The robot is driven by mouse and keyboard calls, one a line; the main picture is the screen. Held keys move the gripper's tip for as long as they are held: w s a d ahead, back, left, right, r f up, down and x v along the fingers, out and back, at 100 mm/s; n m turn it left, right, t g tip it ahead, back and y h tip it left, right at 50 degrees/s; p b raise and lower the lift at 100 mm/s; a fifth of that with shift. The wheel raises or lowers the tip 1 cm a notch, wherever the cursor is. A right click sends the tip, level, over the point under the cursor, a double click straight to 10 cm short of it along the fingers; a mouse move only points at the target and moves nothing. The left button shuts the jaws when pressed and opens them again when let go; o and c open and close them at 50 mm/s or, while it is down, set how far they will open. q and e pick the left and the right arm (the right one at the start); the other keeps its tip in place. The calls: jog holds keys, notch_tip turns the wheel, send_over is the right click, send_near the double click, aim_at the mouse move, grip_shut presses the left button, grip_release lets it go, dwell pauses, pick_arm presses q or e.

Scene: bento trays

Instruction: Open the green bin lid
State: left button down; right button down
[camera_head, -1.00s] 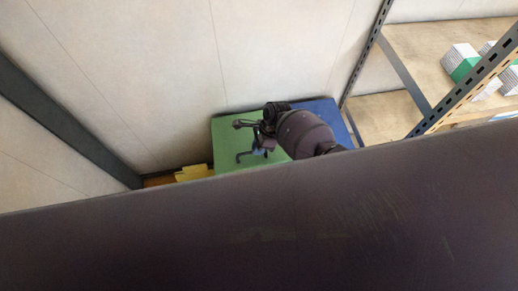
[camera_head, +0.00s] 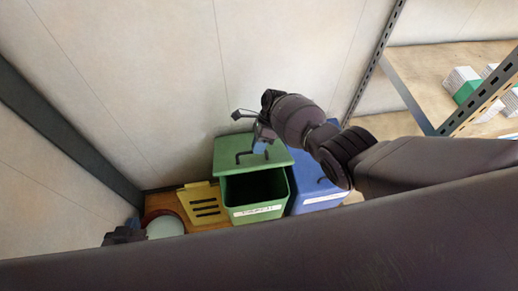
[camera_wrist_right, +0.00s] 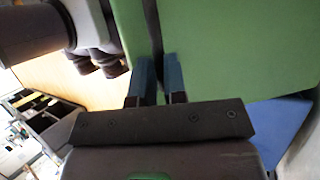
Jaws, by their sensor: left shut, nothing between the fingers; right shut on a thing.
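The green bin (camera_head: 255,213) stands against the wall with a white label on its front. Its green lid (camera_head: 226,152) is tilted up at the front, and the dark inside of the bin shows below it. A dark handle (camera_head: 243,155) is on the lid. My right gripper (camera_head: 262,146) has its blue fingers at the lid, shut on it. In the right wrist view, the fingers (camera_wrist_right: 160,82) are close together beside the green lid panel (camera_wrist_right: 225,50); the exact contact is hard to see. My left gripper (camera_head: 123,235) is low at the left, shut and empty, partly hidden by a dark edge.
A blue bin (camera_head: 318,198) stands right of the green bin. A yellow slotted panel (camera_head: 204,205) and a pale round thing (camera_head: 164,228) are at the left. A metal shelf (camera_head: 425,73) with boxes stands at the right. A dark foreground edge (camera_head: 260,245) hides the front.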

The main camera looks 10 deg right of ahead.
jog(key=shift+w+r, duration=0.1)
jog(key=c, duration=1.2)
grip_release()
jog(key=shift+o, duration=0.2)
jog(key=p+v, duration=0.1)
jog(key=v, duration=0.9)
jog(key=shift+d+r+p, duration=0.2)
jog(key=shift+r+p, duration=0.1)
jog(key=shift+r, duration=0.05)
jog(key=shift+w, duration=0.15)
